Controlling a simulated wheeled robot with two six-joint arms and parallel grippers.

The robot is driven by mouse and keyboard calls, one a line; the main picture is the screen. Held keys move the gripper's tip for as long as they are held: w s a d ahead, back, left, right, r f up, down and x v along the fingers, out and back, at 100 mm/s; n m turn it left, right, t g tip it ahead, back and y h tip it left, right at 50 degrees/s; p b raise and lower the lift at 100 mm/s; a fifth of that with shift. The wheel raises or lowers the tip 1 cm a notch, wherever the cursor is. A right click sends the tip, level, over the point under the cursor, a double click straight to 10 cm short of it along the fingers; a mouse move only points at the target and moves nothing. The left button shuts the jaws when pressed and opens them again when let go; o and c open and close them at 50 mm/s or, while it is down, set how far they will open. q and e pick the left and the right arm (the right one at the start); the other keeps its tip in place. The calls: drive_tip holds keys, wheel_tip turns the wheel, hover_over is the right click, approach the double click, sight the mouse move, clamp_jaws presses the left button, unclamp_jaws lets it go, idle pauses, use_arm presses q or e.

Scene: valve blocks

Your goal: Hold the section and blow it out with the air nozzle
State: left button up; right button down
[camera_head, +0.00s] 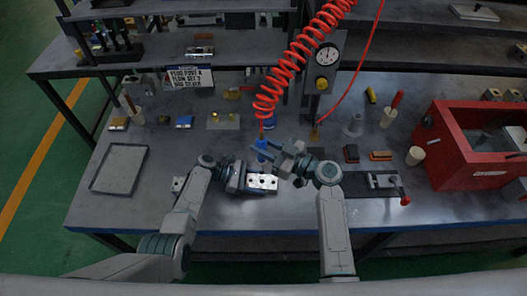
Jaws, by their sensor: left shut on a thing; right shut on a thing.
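The section is a silver block with dark holes (263,182), low over or on the middle of the bench. My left gripper (244,181) is shut on its left end. The air nozzle is blue with an orange top (262,144), hanging at the lower end of the red coiled hose (285,70). My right gripper (272,152) is shut on the nozzle, just above and behind the section in the picture. The fingers partly hide the nozzle, and its tip cannot be made out. The nozzle looks close to the section; contact cannot be told.
A pressure gauge (327,55) stands on a panel behind. A red open-topped box (470,145) is at right. A small vise with a red-knobbed handle (384,181) sits on a dark mat. An empty grey tray (119,168) lies at left. The front left bench is clear.

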drive_tip(key=shift+r, duration=1.1)
use_arm(q)
drive_tip(key=o, duration=1.4)
drive_tip(key=shift+a, duration=0.1)
drive_tip(key=v, duration=1.2)
use_arm(e)
drive_tip(key=shift+f, duration=0.1)
